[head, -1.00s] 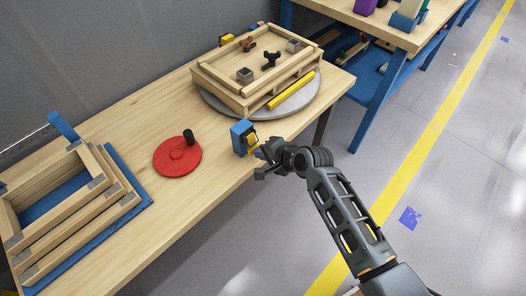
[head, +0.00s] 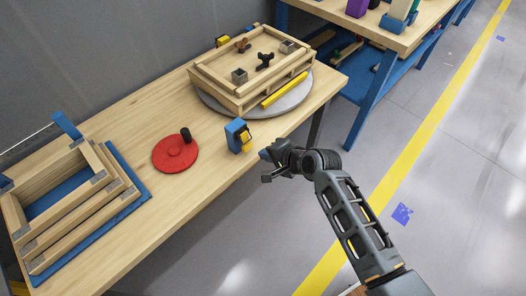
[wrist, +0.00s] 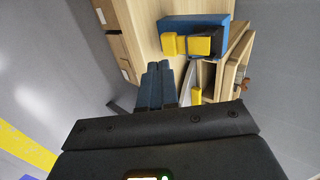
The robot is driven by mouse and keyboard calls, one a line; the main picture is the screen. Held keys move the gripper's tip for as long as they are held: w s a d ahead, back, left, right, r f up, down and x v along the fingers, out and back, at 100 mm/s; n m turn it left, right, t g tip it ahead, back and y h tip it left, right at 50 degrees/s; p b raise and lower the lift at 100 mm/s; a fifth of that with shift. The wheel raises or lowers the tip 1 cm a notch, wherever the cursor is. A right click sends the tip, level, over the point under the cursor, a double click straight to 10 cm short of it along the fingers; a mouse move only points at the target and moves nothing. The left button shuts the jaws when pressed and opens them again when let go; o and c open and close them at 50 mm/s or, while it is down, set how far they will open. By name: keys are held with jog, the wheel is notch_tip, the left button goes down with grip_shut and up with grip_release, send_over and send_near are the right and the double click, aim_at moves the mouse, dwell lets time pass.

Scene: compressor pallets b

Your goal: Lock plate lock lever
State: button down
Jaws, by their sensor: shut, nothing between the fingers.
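A blue block (head: 233,138) with a yellow lever (head: 246,138) on its side stands at the front edge of the wooden table, beside the round grey plate (head: 215,104). In the wrist view the blue block (wrist: 207,22) and the yellow lever (wrist: 186,45) are just beyond my fingertips. My gripper (head: 266,166) is off the table's front edge, to the lower right of the block, with a small gap between them. In the wrist view my gripper's fingers (wrist: 158,72) are together and hold nothing.
A wooden pallet frame (head: 222,92) with small fittings and a yellow bar (head: 285,89) rests on the grey plate. A red disc with a black knob (head: 174,154) lies left of the block. Stacked wooden frames (head: 75,225) stand farther left. Open floor lies right of the table.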

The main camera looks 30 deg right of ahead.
jog(key=v, duration=0.8)
jog(key=shift+s, duration=0.3)
jog(key=shift+d+f, duration=0.1)
jog(key=shift+f, duration=0.05)
jog(key=s+r+n+t+h, duration=0.25)
jog(key=s+n, duration=0.35)
jog(key=s, duration=1.2)
jog(key=s+a+r+n+t, duration=0.2)
jog(key=s+r+n, duration=0.6)
jog(key=s+r, duration=0.6)
notch_tip(320, 180, up, 3)
jog(key=shift+s+a+r+h, duration=0.15)
jog(key=shift+s+a+h, duration=0.1)
jog(key=shift+s+h, duration=0.1)
